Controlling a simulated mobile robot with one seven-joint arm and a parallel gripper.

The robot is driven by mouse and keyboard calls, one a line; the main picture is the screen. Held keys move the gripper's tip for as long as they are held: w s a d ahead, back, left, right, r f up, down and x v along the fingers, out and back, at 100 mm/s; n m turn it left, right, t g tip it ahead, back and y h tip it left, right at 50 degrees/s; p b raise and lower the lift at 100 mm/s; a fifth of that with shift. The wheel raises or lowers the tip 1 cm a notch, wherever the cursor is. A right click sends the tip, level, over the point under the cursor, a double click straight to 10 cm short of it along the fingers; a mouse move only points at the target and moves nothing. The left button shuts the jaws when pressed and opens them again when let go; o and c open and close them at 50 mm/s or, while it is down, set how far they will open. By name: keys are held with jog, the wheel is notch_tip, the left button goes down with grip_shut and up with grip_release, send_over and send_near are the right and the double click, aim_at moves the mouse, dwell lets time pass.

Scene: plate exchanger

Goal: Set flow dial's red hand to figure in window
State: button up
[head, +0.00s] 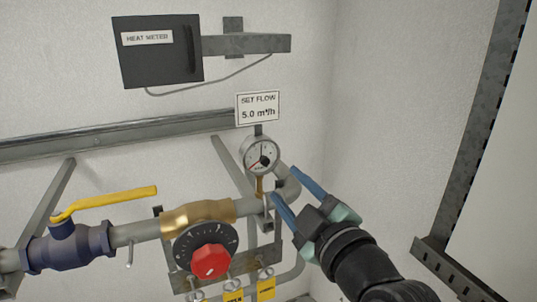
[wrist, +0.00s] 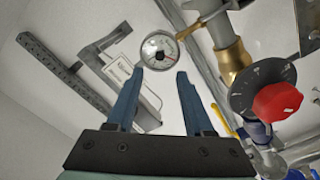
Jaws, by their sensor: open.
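The small round white-faced dial (head: 262,154) stands on the brass-coloured fitting at the pipe bend. A thin red hand shows on its face, but its figures are too small to read. It also shows in the wrist view (wrist: 159,48), just beyond my fingertips. A sign above it (head: 258,108) reads "SET FLOW 5.0 m³/h". A dark box labelled "HEAT METER" (head: 160,65) is on the wall at upper left; I see no figure in a window on its front. My gripper (head: 283,182) is open and empty, just below right of the dial and apart from it.
A red knob (head: 210,261) on a black scale disc sits on the brass valve, lower left of my gripper. A yellow lever (head: 108,200) tops the blue valve at left. Yellow tags (head: 266,289) hang below.

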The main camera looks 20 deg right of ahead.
aim_at(266, 163)
jog(key=w+p, duration=0.1)
jog(key=w, duration=0.2)
jog(key=w+p, duration=0.2)
jog(key=w, duration=0.2)
jog(key=shift+a+r, duration=0.15)
jog(key=shift+r, duration=0.05)
jog(key=shift+w+f, duration=0.15)
jog(key=shift+w, duration=0.4)
jog(key=shift+c, duration=0.3)
grip_shut()
